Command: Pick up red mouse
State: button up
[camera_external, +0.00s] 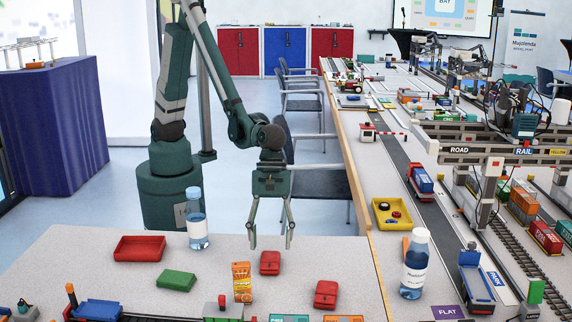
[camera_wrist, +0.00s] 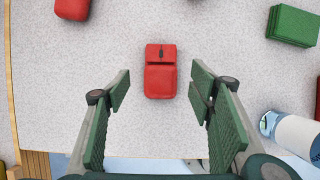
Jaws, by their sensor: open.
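A red mouse (camera_external: 270,262) with a small dark wheel lies on the light grey table. In the wrist view the red mouse (camera_wrist: 160,80) lies ahead of my fingers, centred between them. A second, similar red object (camera_external: 326,294) lies nearer the camera and to the right; it shows at the top left of the wrist view (camera_wrist: 72,8). My gripper (camera_external: 271,243) points down with its fingers spread, empty, just behind the first red mouse in the external view. It touches neither red object, as far as I can see.
A green block (camera_external: 176,281), a red tray (camera_external: 140,249), a water bottle (camera_external: 197,222) and an orange juice carton (camera_external: 242,282) stand to the left. A second bottle (camera_external: 415,265) and a yellow tray (camera_external: 392,214) are on the right table. Table space beside the mouse is clear.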

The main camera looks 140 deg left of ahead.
aim_at(270, 258)
jog(key=shift+b+x, duration=0.6)
jog(key=shift+x, duration=1.45)
jog(key=shift+s, duration=0.1)
jog(key=c, duration=1)
